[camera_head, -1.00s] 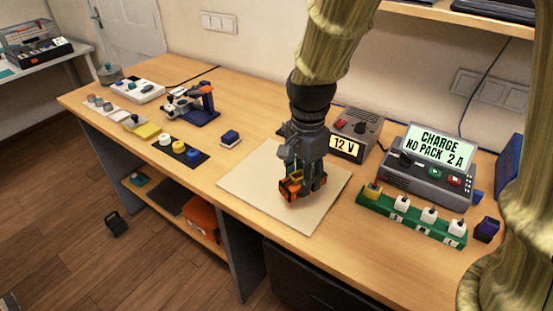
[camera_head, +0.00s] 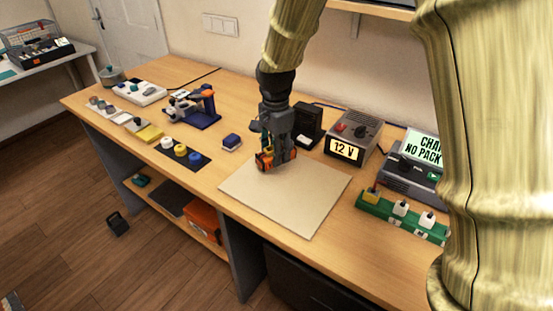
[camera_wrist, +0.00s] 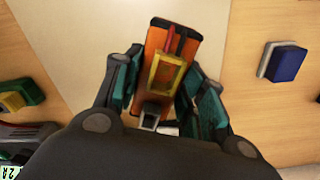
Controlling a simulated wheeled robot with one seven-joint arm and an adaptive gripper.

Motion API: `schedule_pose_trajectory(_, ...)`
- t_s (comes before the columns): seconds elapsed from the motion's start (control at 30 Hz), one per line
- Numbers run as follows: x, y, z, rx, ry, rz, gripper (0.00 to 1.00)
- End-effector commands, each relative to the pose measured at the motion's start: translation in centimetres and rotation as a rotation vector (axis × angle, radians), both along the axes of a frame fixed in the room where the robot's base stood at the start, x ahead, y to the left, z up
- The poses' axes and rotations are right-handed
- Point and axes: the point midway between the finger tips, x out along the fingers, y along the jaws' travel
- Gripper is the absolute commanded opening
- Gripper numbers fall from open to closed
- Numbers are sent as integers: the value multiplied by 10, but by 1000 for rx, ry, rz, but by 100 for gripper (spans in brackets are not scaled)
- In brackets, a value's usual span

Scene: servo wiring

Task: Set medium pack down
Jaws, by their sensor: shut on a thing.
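An orange pack (camera_wrist: 170,70) with a yellow connector frame and red and dark leads lies between the fingers of my gripper (camera_wrist: 165,88) in the wrist view. My gripper (camera_head: 273,160) is shut on it. In the head view the orange pack (camera_head: 264,160) shows at the fingertips, over the far edge of the pale square board (camera_head: 285,200). Whether its underside touches the board is hard to tell. A small blue and white block (camera_head: 232,142) stands left of my gripper; it also shows at the right of the wrist view (camera_wrist: 284,62).
Behind stand a black unit (camera_head: 308,122) and a 12 V supply (camera_head: 353,138). To the right are the charger (camera_head: 412,175), partly hidden by my arm, and a green strip (camera_head: 400,214). A dark plate with round knobs (camera_head: 182,152) lies left. Most of the board is clear.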

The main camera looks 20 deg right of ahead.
Motion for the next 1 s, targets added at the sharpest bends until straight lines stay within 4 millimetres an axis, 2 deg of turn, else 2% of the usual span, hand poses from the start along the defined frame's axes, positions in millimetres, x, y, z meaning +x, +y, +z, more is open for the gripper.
schedule_pose_trajectory(0.3,1,0,-33,0,0,-1,2)
schedule_pose_trajectory(0.7,0,0,-38,0,1,-1,2)
schedule_pose_trajectory(0.73,0,0,-38,0,1,-1,44)
schedule_pose_trajectory(0.83,0,0,-38,0,1,-1,62)
schedule_pose_trajectory(1.0,0,0,-38,0,0,0,62)
